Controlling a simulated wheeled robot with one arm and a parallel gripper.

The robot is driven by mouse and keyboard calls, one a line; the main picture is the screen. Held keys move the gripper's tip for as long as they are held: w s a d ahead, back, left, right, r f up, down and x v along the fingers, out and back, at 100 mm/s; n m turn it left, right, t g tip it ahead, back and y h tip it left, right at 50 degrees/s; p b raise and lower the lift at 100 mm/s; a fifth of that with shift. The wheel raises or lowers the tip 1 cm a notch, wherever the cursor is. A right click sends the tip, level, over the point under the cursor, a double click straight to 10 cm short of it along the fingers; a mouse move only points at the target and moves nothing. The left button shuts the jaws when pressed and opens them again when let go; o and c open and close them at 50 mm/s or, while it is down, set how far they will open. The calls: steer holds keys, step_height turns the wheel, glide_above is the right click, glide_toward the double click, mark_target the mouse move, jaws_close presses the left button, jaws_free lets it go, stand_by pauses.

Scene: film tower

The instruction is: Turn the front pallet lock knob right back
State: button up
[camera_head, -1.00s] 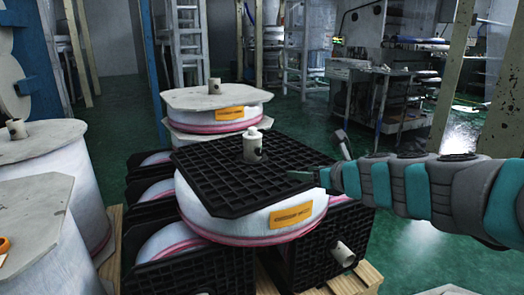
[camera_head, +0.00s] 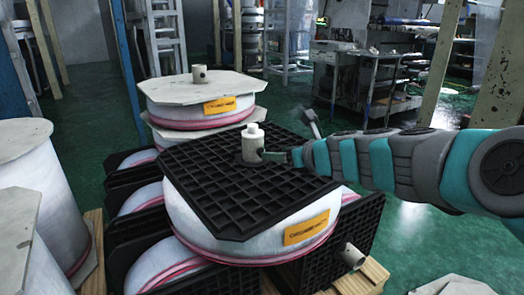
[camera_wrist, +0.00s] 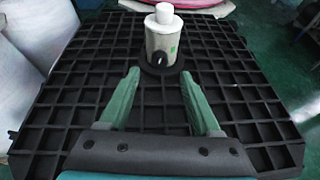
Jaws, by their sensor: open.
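A white post (camera_head: 252,145) with a narrower cap stands upright in the middle of the black grid pallet (camera_head: 215,190) on top of the front film roll (camera_head: 200,225). In the wrist view the post (camera_wrist: 166,30) has a small dark knob (camera_wrist: 160,62) with a pale mark low on its near side. My gripper (camera_head: 272,156) is just right of the post in the head view. In the wrist view its green fingers (camera_wrist: 160,82) are apart, on either side of the knob and just short of it, with nothing between them. Contact cannot be told.
Another wrapped roll (camera_head: 180,105) with a pale top board and short post (camera_head: 200,74) stands behind. More rolls (camera_head: 35,170) stand at left. A workbench (camera_head: 365,75) is at the back right.

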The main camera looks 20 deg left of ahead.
steer(key=x, duration=0.6)
steer(key=shift+w+a+f, duration=0.1)
steer(key=shift+a+f, duration=0.05)
steer(key=shift+f, duration=0.05)
jaws_close()
stand_by(0.4)
